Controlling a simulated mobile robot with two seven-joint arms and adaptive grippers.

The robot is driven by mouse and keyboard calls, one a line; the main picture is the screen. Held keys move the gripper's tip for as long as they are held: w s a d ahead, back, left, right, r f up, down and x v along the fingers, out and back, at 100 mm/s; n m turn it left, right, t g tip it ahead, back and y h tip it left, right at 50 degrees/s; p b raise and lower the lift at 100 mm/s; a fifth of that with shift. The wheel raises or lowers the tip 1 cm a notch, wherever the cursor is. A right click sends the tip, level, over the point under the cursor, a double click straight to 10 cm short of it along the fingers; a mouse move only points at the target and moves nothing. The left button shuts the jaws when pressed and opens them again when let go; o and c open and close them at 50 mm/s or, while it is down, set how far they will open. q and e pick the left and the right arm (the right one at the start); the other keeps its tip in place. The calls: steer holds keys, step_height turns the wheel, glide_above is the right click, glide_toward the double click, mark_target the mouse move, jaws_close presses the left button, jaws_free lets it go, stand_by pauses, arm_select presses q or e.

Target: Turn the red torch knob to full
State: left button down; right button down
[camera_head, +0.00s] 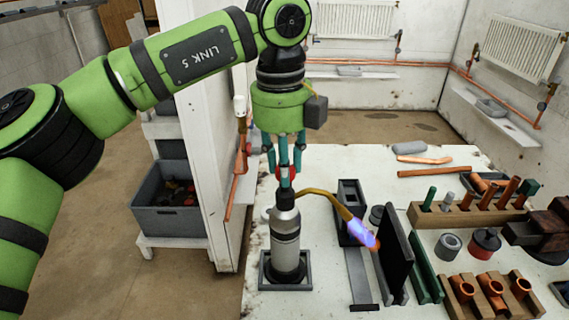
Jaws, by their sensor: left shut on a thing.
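The torch (286,238) is a silver cylinder with a dark top and a bent brass neck. It stands upright in a square grey holder (306,284) on the white table. A blue-violet flame (357,232) comes from its nozzle, pointing at a dark upright board (393,255). The red knob (287,172) sits on top of the torch. My left gripper (285,170) reaches straight down from above, with its teal fingers shut around the red knob, partly covering it. How far the knob is turned cannot be told. My right gripper is not in view.
Right of the board are wooden racks with copper fittings (490,286) and tools (475,205), plus small tins (485,242). Copper pipe pieces (433,172) lie at the back. A white wall panel (205,120) stands left, beside a grey crate (170,215).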

arm_select(q)
steer(key=c, duration=0.9)
jaws_free()
steer(key=shift+r, duration=0.1)
steer(key=r, duration=1.1)
steer(key=shift+s+a+r, duration=0.15)
steer(key=shift+a+r, duration=0.05)
steer(key=shift+r, duration=0.2)
steer(key=shift+f, duration=0.1)
